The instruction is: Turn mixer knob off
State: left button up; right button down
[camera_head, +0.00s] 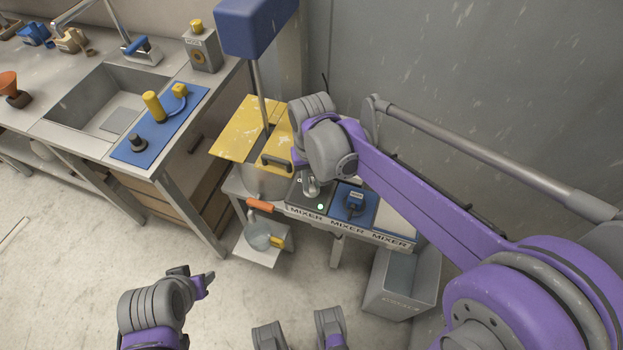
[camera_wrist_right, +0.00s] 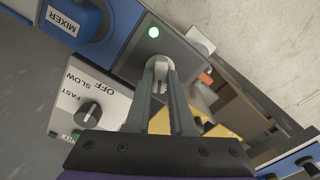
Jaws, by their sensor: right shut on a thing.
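The mixer knob (camera_wrist_right: 88,115) is black with a pale pointer, on a white panel (camera_wrist_right: 115,99) marked OFF, SLOW and FAST, in the right wrist view. I cannot tell clearly which mark it points to. My right gripper (camera_wrist_right: 160,72) is beside this knob, apart from it. It is shut on a small light grey piece (camera_wrist_right: 158,63) on the dark panel, near a lit green lamp (camera_wrist_right: 153,32). In the head view my right gripper (camera_head: 311,186) reaches down at the mixer stand; my arm hides the knob. My left gripper (camera_head: 192,279) hangs over the floor, its jaw gap unclear.
A blue plate (camera_head: 355,203) labelled MIXER adjoins the dark panel. A yellow-lidded vat (camera_head: 265,183) stands left of it. A grey bin (camera_head: 398,284) is on the floor to the right. The sink counter (camera_head: 62,120) is at left. Open floor lies in front.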

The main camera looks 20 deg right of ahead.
aim_at(312, 184)
jog(key=n+p, duration=0.1)
jog(key=n, duration=0.4)
jog(key=shift+n, duration=0.4)
jog(key=n, duration=0.5)
jog(key=shift+n, duration=0.3)
dwell(0.3)
jog(key=c, duration=0.8)
grip_release()
notch_tip(312, 184, up, 11)
jog(key=shift+f+p, duration=0.1)
jog(key=shift+p, duration=0.75)
